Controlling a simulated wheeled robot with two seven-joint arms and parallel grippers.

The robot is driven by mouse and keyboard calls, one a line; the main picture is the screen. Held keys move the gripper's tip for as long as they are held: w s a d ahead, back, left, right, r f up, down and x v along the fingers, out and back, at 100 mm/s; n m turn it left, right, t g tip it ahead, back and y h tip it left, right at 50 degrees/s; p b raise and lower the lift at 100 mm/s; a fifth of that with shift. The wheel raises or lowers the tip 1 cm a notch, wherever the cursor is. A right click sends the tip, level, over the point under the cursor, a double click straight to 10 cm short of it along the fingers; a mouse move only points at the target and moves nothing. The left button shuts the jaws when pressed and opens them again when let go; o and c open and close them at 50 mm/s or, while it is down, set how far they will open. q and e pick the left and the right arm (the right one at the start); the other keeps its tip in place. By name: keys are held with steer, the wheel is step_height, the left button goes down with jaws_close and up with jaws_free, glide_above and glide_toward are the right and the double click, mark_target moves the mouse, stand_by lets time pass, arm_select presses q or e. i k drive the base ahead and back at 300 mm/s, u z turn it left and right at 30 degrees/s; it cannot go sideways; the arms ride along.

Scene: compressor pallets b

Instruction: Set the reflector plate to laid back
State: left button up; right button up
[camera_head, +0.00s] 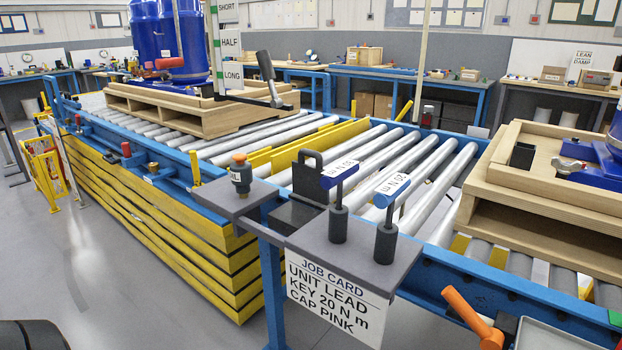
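I cannot tell for sure which thing is the reflector plate. A small pale plate (478,131) stands at the far rail of the roller conveyor, beside a post with a red-and-dark fitting (427,116). Whether that plate is upright or tilted is too small to tell. On the near side, a small dark sensor-like body with an orange top (240,174) stands on a grey shelf (226,200). Neither my left nor my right gripper is in view.
A grey stand (350,255) holds two torque keys marked N m, with a job card (335,300) below. Wooden pallets (195,108) with blue compressors sit on the rollers (375,160). A black-handled lever (268,75) stands by the left pallet. An orange handle (470,316) is at lower right.

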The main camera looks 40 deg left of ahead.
mark_target(306, 178)
steer(key=z, duration=1.65)
steer(key=k, duration=1.15)
steer(key=u, duration=1.7)
steer(key=i, duration=0.4)
